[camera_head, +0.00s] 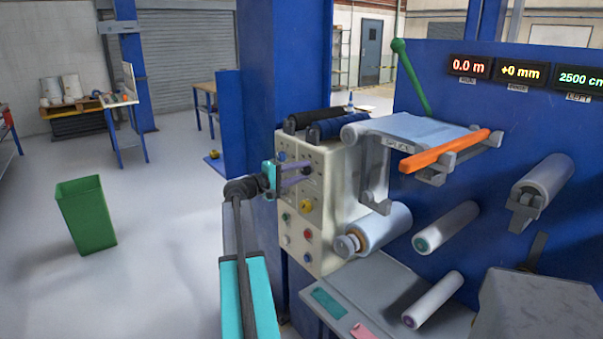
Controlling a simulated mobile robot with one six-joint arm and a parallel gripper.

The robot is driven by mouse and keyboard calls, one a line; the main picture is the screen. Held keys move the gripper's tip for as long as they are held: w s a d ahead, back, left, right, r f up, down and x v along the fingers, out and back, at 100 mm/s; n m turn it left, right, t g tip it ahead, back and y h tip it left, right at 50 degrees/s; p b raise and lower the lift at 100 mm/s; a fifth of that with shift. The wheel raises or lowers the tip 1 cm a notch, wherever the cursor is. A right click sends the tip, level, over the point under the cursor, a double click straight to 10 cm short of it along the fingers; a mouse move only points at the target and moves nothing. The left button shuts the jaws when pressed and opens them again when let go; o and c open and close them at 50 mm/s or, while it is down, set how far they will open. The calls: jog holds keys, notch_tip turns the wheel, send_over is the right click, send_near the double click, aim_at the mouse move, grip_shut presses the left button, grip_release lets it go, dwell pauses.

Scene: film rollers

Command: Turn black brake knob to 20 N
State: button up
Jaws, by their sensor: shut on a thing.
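The control panel (325,217) is a cream box with several small knobs and buttons on its left-facing front. My gripper (305,173) reaches in from the left, its purple fingers against the upper right part of this panel. It is shut on what appears to be the black brake knob (307,171), of which only a small dark bit shows between the fingertips. The knob's scale and pointer are too small to read, so I cannot tell its setting.
Rollers and an orange bar (445,152) stick out to the right. A green bin (85,213) stands on open floor at left.

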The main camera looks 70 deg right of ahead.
jog(key=o, duration=0.9)
jog(key=shift+s+a+f, duration=0.1)
jog(key=shift+f, duration=0.05)
jog(key=shift+o, duration=0.7)
jog(key=b+v, duration=0.1)
jog(key=v, duration=1.2)
jog(key=shift+w+a+b, duration=0.25)
jog(key=shift+a+b, duration=0.05)
jog(key=shift+b, duration=0.05)
jog(key=shift+w, duration=0.1)
